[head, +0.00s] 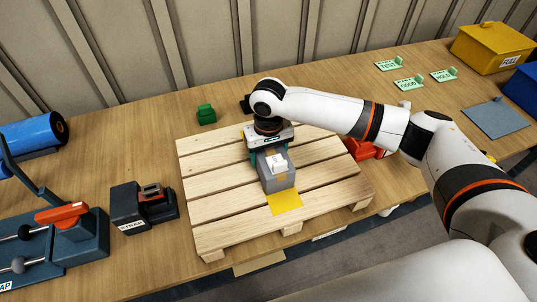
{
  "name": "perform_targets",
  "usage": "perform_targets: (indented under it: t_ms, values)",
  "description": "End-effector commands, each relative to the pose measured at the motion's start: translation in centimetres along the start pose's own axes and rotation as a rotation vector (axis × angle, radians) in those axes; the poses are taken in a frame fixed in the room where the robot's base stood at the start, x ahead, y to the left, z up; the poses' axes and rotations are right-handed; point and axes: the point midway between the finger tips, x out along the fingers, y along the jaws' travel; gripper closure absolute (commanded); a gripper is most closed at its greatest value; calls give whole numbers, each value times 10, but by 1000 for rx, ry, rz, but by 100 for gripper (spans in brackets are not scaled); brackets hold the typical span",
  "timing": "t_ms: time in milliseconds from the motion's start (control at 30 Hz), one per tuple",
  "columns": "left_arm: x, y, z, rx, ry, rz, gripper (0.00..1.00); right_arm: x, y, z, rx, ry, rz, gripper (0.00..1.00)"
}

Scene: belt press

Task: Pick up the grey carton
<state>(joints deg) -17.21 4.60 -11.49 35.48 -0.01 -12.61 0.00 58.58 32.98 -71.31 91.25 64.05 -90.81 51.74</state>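The grey carton (279,184) sits on the wooden pallet (215,178) near its middle, with a small white block-like piece on its top. My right arm reaches in from the right, and my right gripper (270,152) points down over the carton's far end. Its teal fingers lie at the two sides of the carton. I cannot tell whether they press on it or stand slightly apart. The gripper body hides the far part of the carton. My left gripper is not in view.
A yellow sheet (285,202) lies on the pallet in front of the carton. A dark strap device (145,207) stands left of the pallet, a green block (206,115) behind it. A red object (362,149) is partly behind my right arm. Yellow bin (490,47) at back right.

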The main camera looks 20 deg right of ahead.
Motion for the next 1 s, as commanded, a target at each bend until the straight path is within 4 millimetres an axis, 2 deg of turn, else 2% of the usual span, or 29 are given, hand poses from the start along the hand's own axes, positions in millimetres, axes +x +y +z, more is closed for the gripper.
perform_targets:
  t_ms: [167,267,500,700,1000]
  values:
    - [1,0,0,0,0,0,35,-6,0,1,0,-4,2,75]
    - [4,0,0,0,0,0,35,-17,0,2,1,-7,3,75]
    - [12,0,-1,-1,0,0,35,-63,1,2,0,-6,3,75]
    - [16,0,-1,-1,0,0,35,-92,0,1,1,-4,2,75]
    - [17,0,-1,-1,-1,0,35,-102,0,1,1,-2,2,75]
